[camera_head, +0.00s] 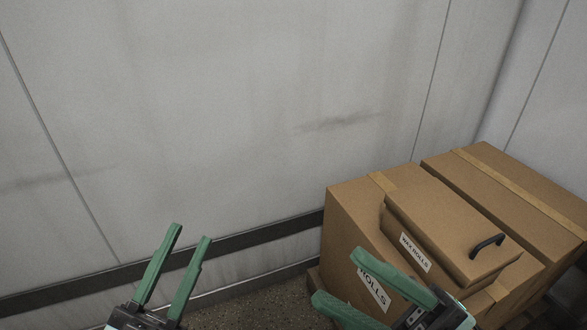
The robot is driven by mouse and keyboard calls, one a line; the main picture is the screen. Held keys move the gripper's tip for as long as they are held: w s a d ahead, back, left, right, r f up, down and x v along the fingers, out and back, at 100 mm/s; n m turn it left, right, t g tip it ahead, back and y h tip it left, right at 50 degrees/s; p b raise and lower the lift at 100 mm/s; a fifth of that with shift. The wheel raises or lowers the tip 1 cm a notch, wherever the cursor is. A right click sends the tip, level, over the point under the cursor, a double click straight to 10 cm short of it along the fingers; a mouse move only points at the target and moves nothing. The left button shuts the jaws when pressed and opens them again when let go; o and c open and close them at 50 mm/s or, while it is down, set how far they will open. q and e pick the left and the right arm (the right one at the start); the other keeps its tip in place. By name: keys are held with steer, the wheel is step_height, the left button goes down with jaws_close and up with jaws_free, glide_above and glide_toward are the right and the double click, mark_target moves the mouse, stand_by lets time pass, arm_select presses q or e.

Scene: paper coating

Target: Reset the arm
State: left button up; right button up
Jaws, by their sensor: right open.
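My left gripper (191,233) is at the bottom left, in front of the wall. Its two green fingers point up and stand apart with nothing between them. My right gripper (336,275) is at the bottom right, in front of the cardboard boxes. Its green fingers are spread and point left, with nothing seen held. A small box labelled "WAX ROLLS" (450,225) with a black handle rests on a larger cardboard box (345,215). The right gripper's body hides part of the larger box and its label.
Another taped cardboard box (530,190) stands at the right, against the back. A grey panel wall (230,110) with a dark rail (255,234) fills the back. Some speckled floor (262,298) shows between the grippers.

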arm_select(q)
steer(key=w+a+f+n+g+y+p, duration=0.2)
steer(key=w+f+n+g+y+p, duration=0.3)
steer(key=p, duration=0.8)
arm_select(e)
steer(key=w+d+f+m+t+h, duration=0.55)
steer(key=m+t+h, duration=0.25)
steer(key=m+h, duration=0.3)
steer(key=w+d+f+m+t+h, duration=0.4)
steer(key=w+m+t+h, duration=0.3)
steer(key=m+h, duration=0.45)
arm_select(q)
steer(key=s+a+f+n+g+y+p, duration=0.1)
steer(key=s+f+n+g+y+p, duration=0.1)
steer(key=s+f+g+p, duration=0.5)
steer(key=s+f+y+p, duration=0.1)
steer(key=s+f+p, duration=0.2)
steer(key=p, duration=0.3)
steer(key=shift+s+a+f+n+g+y, duration=0.15)
steer(key=shift+a+f+n+g+y, duration=0.2)
steer(key=shift+f, duration=0.5)
arm_select(e)
steer(key=s+d+f+m+g, duration=0.1)
steer(key=s+f+m+g, duration=0.4)
steer(key=f, duration=0.8)
steer(key=s+g+h, duration=0.1)
steer(key=s+g, duration=0.2)
steer(key=s, duration=0.1)
steer(key=shift+s+d, duration=0.3)
steer(key=shift+d, duration=0.05)
